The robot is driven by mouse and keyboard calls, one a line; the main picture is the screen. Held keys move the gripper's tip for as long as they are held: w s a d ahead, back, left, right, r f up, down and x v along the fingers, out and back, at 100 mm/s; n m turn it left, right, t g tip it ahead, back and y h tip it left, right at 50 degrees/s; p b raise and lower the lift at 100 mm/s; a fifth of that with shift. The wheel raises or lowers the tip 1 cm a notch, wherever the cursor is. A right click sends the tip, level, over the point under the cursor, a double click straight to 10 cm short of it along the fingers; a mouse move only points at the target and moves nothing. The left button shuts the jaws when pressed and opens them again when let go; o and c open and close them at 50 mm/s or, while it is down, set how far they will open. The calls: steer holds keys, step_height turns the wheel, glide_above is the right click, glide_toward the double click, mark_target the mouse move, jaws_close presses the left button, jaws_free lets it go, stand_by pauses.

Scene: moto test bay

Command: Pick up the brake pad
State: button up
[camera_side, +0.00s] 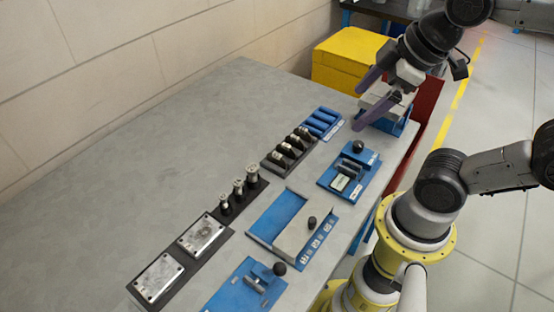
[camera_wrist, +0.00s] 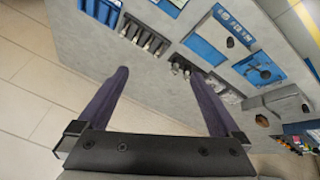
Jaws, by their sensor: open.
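I cannot tell for sure which part is the brake pad. A black rack (camera_side: 276,160) holds several upright dark pieces with pale tops (camera_side: 292,146), and these pieces also show in the wrist view (camera_wrist: 146,38). A blue fixture (camera_side: 331,182) with a black knob holds small grey and pale parts. My gripper (camera_side: 361,106) has two purple fingers and is open and empty, above the far right end of the bench. In the wrist view my gripper (camera_wrist: 158,73) has bare grey bench between its fingertips, below the rack.
The grey bench (camera_side: 150,140) is clear on its left. Silver plates (camera_side: 201,235), silver cylinders (camera_side: 238,188), a blue open tray (camera_side: 262,228), another blue fixture (camera_side: 235,291) and blue rolls (camera_side: 322,120) line its right side. A grey-and-blue object (camera_side: 384,98) sits beneath my gripper; a yellow box (camera_side: 345,62) stands behind.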

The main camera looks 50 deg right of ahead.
steer(key=w+r+n+g, duration=0.1)
steer(key=w+r+n, duration=0.1)
steer(key=w+n, duration=0.25)
steer(key=n+g, duration=0.4)
steer(key=n, duration=0.4)
glide_above(277, 154)
step_height(277, 154, down, 9)
steer(key=shift+g, duration=0.3)
step_height(277, 154, down, 14)
steer(key=shift+r, duration=0.1)
steer(key=shift+c, duration=0.2)
steer(key=c, duration=1.3)
steer(key=shift+r, duration=0.1)
steer(key=shift+c, duration=0.2)
